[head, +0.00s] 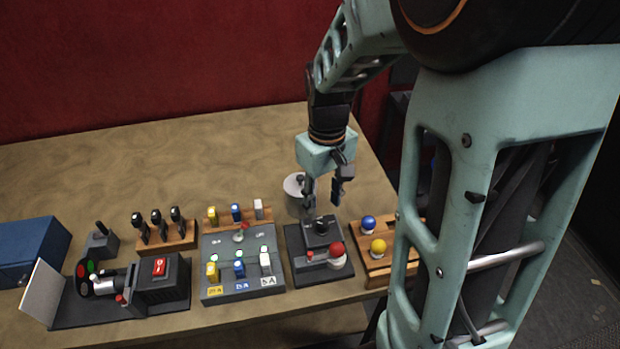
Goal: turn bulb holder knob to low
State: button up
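The bulb holder (306,272) is a dark grey base near the front right of the table. A red bulb (337,248) sits on a pale socket at its right side. A black knob (323,226) stands on a raised block at the back of the holder; its setting and any labels are too small to read. My gripper (324,198) points down just above and behind the knob, fingers apart and empty. I cannot tell whether a fingertip touches the knob.
A pale grey cylinder (293,192) stands close behind and left of my gripper. A wooden rack (376,271) with blue and yellow bulbs is right. A grey fuse panel (240,287) is left. Farther left are a screwdriver rack (180,240) and blue box (33,248). The table's back is clear.

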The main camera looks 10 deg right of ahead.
aim_at(322, 223)
notch_tip(322, 223, down, 7)
jog(key=shift+r, duration=0.1)
dwell(0.3)
grip_shut()
jog(key=shift+m, duration=0.3)
jog(key=m, duration=0.5)
jog(key=shift+w+m, duration=0.1)
jog(key=shift+m, duration=0.2)
jog(key=m, duration=0.5)
jog(key=shift+m, duration=0.4)
